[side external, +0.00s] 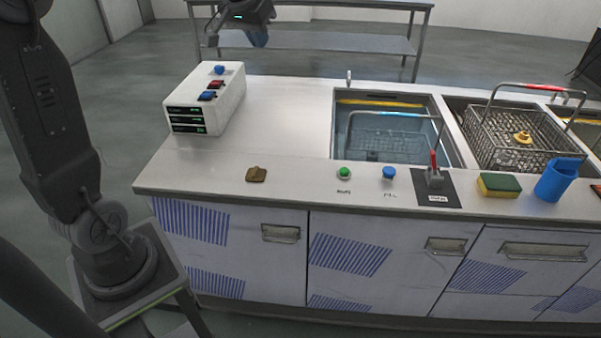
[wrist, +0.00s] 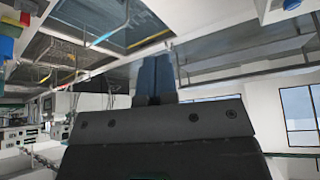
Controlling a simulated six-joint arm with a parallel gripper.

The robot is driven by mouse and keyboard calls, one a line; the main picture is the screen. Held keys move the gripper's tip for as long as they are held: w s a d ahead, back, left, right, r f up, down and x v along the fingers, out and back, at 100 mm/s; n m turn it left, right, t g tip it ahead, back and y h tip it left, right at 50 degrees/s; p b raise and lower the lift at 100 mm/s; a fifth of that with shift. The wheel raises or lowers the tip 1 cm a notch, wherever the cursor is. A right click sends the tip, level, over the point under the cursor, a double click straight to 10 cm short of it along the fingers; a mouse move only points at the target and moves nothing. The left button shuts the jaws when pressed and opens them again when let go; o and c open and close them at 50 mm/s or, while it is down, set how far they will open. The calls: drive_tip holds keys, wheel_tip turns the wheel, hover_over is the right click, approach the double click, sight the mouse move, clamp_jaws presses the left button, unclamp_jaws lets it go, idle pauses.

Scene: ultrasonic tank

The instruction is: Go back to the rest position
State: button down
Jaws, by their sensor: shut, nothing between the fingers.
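My gripper (side external: 258,40) shows at the top of the side external view, raised well above the counter (side external: 275,120) and beyond its back edge. Its blue fingers point down. In the wrist view my gripper (wrist: 155,72) has its two blue fingers side by side, closed together with nothing between them.
A white control box (side external: 225,105) stands on the counter's left. A sunken tank holds a basket (side external: 385,135); another basket (side external: 515,135) sits right. A sponge (side external: 499,184), blue cup (side external: 558,180) and lever (side external: 434,175) line the front. A steel table (side external: 340,42) stands behind.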

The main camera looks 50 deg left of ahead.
drive_tip(key=s+d+f+m+h, duration=0.1)
drive_tip(key=s+d+f, duration=0.3)
drive_tip(key=s+d, duration=0.5)
drive_tip(key=s+d+f+m+h, duration=0.1)
drive_tip(key=s+d+f+m, duration=0.2)
drive_tip(key=s+d, duration=0.7)
drive_tip(key=s, duration=0.3)
drive_tip(key=shift+d+f, duration=0.3)
drive_tip(key=shift+f, duration=0.1)
